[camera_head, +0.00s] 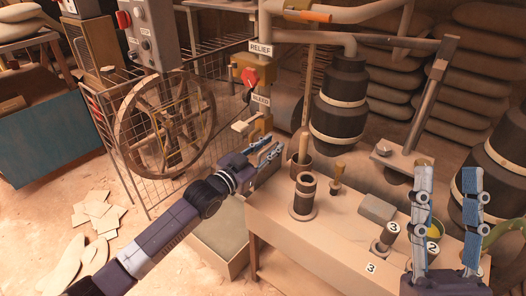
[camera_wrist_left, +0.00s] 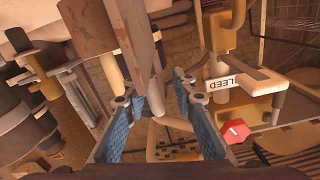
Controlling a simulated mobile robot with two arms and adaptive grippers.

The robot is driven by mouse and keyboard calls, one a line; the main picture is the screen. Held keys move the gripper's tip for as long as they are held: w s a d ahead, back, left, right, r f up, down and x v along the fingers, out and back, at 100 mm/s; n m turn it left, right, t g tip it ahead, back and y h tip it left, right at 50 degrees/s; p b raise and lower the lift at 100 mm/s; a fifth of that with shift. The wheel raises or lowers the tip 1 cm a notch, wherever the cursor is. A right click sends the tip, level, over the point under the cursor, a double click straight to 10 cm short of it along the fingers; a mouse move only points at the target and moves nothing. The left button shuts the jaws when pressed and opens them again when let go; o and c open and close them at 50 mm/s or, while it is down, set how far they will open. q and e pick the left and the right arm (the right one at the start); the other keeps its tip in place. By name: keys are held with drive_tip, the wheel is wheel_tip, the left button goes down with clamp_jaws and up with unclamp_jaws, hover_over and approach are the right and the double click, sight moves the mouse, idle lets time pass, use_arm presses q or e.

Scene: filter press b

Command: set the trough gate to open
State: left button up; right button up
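A greenish open trough (camera_head: 222,232) stands low, left of the bench. My right gripper (camera_head: 447,172) is open and empty above the bench's right end.
A red knob (camera_head: 250,77) and a tan bleed lever (camera_head: 244,126) sit close above my left gripper. The bench (camera_head: 325,235) carries a dark cylinder (camera_head: 304,194), a grey block (camera_head: 377,208) and numbered weights.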

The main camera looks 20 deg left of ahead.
use_arm(q)
drive_tip(key=v, duration=1.1)
drive_tip(key=shift+s+a, duration=0.15)
drive_tip(key=shift+s, duration=0.2)
